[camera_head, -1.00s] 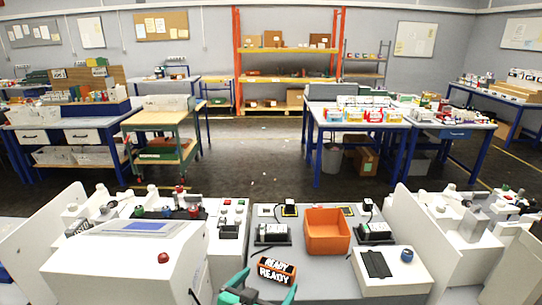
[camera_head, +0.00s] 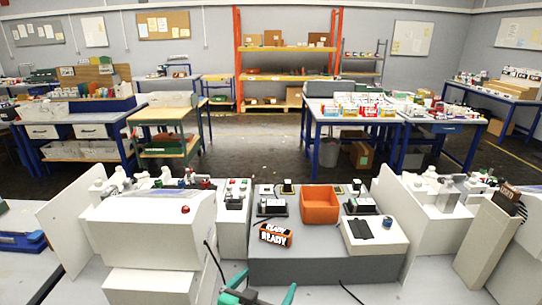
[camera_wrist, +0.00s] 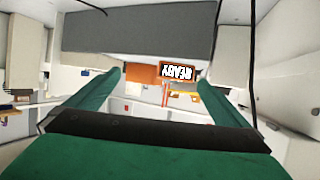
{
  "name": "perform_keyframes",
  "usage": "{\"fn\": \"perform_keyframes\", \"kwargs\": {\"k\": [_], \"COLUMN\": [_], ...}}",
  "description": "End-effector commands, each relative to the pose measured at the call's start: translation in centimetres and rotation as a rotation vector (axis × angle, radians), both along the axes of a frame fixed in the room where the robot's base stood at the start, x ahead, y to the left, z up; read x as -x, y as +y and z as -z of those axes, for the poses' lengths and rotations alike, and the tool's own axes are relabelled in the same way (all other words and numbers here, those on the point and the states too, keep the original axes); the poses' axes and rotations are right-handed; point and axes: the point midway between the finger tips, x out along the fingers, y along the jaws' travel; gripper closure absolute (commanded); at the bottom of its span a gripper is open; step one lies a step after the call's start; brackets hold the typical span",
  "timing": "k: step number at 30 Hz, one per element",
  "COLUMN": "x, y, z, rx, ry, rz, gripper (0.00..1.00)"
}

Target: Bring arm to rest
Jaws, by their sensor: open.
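My gripper (camera_head: 266,283) shows at the bottom edge of the head view, its green fingers apart with nothing between them. It is in front of the grey plotter bench block. In the wrist view, my gripper (camera_wrist: 154,80) has both green fingers spread wide and empty. Most of my arm is out of the head view.
An orange bin (camera_head: 320,206) and a white box with a black pad (camera_head: 374,235) are on the grey block. White machines flank it, one at left (camera_head: 150,230). A tall light holder (camera_head: 490,243) stands at right. Black cables hang near the front.

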Motion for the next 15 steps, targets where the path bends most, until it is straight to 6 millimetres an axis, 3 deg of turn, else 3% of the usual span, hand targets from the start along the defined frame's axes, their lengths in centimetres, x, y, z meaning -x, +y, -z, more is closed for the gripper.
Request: {"fn": "perform_keyframes", "kwargs": {"k": [15], "x": [3.1], "y": [0.1], "z": [6.1], "rx": [0.047], "ry": [0.014], "rz": [-0.114], "gripper": [0.00]}}
